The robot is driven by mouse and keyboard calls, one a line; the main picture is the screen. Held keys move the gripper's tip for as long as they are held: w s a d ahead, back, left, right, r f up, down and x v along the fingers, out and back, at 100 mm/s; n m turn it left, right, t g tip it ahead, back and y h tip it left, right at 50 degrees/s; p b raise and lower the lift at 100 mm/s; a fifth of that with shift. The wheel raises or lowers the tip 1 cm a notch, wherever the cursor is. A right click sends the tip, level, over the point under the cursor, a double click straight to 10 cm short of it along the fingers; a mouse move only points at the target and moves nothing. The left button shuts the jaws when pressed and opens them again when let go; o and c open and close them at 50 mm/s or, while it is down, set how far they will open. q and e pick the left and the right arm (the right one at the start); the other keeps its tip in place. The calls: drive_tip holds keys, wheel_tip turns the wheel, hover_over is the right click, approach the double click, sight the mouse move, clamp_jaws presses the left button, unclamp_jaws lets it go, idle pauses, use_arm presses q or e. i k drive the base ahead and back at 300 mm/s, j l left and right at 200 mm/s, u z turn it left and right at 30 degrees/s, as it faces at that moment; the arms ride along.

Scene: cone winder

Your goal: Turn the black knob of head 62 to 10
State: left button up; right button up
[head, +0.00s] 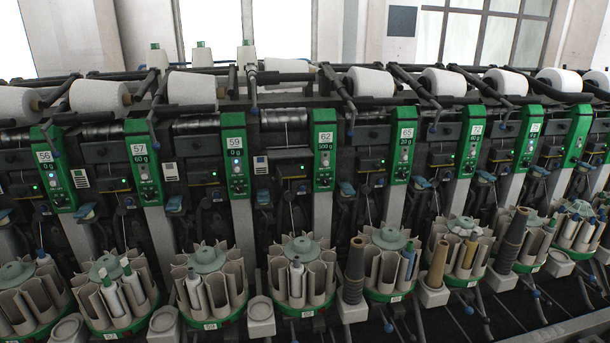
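Head 62 is a green panel (324,155) near the middle of the head view, with a white number plate "62" (325,137) at its top and a "500 g" plate just below. The black knob (323,182) is a small dark round spot on the lower part of this panel. Its dial marks are too small to read, so its setting cannot be told. Neither of my grippers is in view, and nothing covers the panel.
Similar green panels stand on both sides, with head 59 (235,160) to the left and head 65 (404,150) to the right. Below head 62 a round bobbin magazine (302,307) juts forward, with a tall brown-grey cone stack (354,270) beside it. White yarn packages (370,82) line the top.

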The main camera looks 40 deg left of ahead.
sight(325, 181)
drive_tip(key=u, duration=1.55)
drive_tip(key=i+l+u, duration=0.15)
drive_tip(key=i+l, duration=0.15)
drive_tip(key=i, duration=0.2)
